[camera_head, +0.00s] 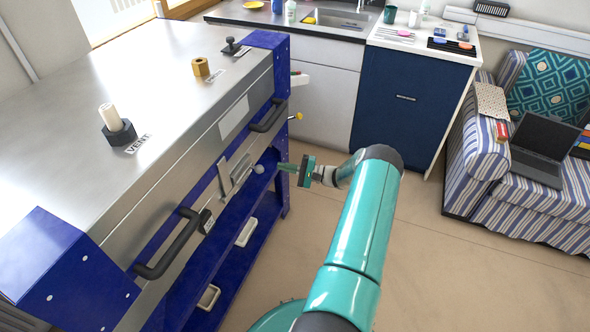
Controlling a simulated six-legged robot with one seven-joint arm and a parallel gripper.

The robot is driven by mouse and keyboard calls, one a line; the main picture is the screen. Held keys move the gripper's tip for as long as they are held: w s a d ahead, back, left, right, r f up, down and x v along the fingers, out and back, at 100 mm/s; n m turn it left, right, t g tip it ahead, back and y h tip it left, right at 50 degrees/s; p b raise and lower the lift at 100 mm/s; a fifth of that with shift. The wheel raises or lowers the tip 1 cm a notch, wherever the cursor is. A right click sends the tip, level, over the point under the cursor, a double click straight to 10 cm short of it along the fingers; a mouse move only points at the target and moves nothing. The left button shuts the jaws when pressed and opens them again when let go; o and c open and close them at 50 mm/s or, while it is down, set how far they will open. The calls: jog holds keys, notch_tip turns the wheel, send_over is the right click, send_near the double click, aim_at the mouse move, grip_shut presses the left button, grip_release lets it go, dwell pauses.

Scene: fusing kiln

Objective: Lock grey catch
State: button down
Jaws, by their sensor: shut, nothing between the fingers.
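The grey catch (225,178) is on the front face of the steel kiln (180,150), between two black handles. It has an upright grey plate and a short slanted part beside it. A pale round knob (259,169) shows just right of the catch and seems to belong to it. My gripper (281,167) is teal, points left at the kiln front and is shut and empty. Its tips are close to the right of the knob; I cannot tell whether they touch it. The catch's inner parts are too small to make out.
Black handles (170,250) and blue corner brackets (68,270) stick out from the kiln. A blue shelf (235,235) with pale handles lies below. A sink counter (335,32), navy cabinet (405,100) and striped sofa (480,165) stand behind. The floor right of my arm is clear.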

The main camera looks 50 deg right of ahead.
jog(key=w+a+r, duration=0.2)
jog(key=a, duration=0.3)
jog(key=shift+a, duration=0.15)
jog(key=shift+r, duration=0.1)
